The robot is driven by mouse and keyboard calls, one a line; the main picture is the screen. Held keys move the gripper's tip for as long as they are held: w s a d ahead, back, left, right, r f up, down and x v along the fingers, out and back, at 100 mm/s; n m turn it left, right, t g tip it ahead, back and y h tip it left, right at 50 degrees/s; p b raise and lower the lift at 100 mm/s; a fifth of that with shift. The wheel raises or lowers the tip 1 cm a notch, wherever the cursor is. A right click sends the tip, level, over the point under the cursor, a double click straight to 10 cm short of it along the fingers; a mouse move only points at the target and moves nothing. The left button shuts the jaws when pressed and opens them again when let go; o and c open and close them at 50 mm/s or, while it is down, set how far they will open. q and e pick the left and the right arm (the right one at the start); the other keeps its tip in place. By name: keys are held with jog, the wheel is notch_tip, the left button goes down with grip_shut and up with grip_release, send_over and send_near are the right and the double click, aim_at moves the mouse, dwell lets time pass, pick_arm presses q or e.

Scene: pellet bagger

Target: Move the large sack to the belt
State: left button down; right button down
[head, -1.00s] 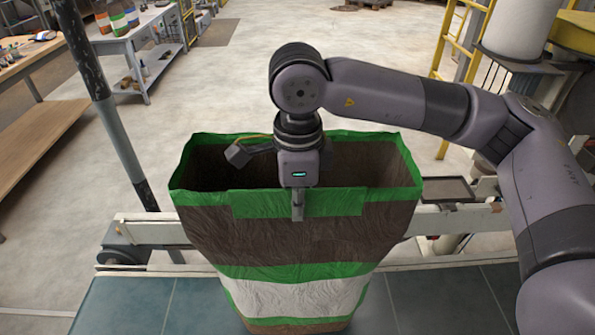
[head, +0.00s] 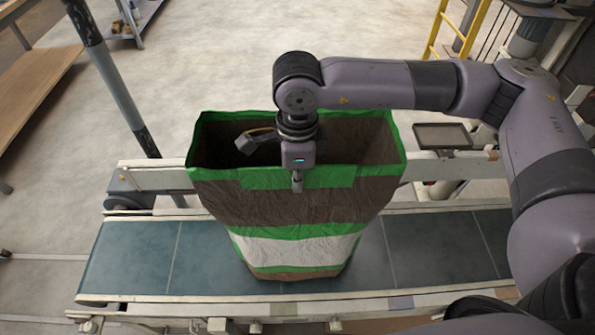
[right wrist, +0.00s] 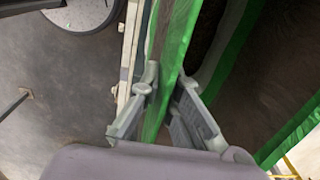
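The large sack (head: 300,213) is brown with green and white bands and an open top. It stands upright on the dark belt (head: 130,262) in the head view. My right gripper (head: 297,180) is at the near rim of the sack's mouth, one finger outside and the rest over the opening. In the right wrist view the sack's green-edged rim (right wrist: 172,75) runs between the two fingers of the right gripper (right wrist: 165,90), which look closed against it. The sack's inside is dark, and its bottom edge rests at the belt's surface. My left gripper is not in view.
White rails run along the far side (head: 150,178) and near side (head: 400,300) of the belt. A dark post (head: 118,85) stands at the left, and a small tray (head: 442,137) sits behind the belt at right. The belt is bare on both sides of the sack.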

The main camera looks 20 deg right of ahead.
jog(key=shift+w+r, duration=0.1)
jog(key=c, duration=2.2)
grip_release()
jog(key=shift+c, duration=0.2)
jog(key=o, duration=0.4)
jog(key=shift+s, duration=0.2)
jog(key=shift+o, duration=0.2)
notch_tip(320, 180, up, 12)
jog(key=b, duration=0.3)
jog(key=shift+s, duration=0.15)
